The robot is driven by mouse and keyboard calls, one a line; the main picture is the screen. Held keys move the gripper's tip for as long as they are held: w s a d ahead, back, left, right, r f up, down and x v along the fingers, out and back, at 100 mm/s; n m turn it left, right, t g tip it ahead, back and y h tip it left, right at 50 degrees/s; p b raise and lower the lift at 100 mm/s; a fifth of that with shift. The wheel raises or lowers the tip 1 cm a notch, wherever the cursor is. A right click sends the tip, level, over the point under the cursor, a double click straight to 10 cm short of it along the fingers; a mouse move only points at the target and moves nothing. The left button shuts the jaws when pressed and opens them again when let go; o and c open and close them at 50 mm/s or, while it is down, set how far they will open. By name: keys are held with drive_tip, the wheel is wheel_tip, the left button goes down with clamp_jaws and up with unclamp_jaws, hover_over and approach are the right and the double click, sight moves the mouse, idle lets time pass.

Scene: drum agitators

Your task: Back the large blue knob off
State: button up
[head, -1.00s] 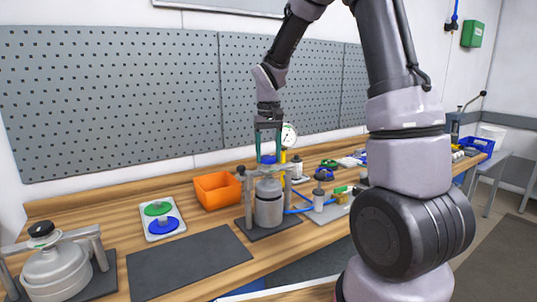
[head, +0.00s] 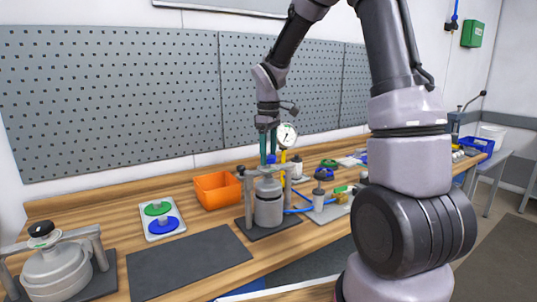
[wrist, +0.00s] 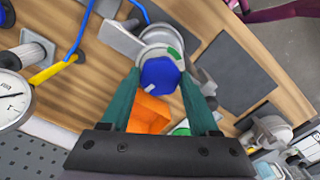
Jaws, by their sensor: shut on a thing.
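The large blue knob (wrist: 160,78) shows between my fingertips in the wrist view, on top of a grey metal drum vessel (head: 268,208). My gripper (wrist: 161,74) has long green fingers pointing down, one on each side of the knob, and is shut on it. The knob's thread and underside are hidden.
A pressure gauge (head: 287,135) and yellow pipe stand close behind the gripper. An orange bin (head: 216,190) and a tray (head: 159,228) with green and blue discs are to the left. Another clamped vessel (head: 56,270) stands front left. A dark mat (head: 188,262) is bare.

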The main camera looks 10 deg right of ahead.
drive_tip(key=shift+s+f+n, duration=0.1)
drive_tip(key=shift+f+n, duration=0.05)
drive_tip(key=shift+n, duration=0.35)
drive_tip(key=o, duration=1.4)
wheel_tip(320, 180, up, 11)
drive_tip(key=shift+f, duration=0.1)
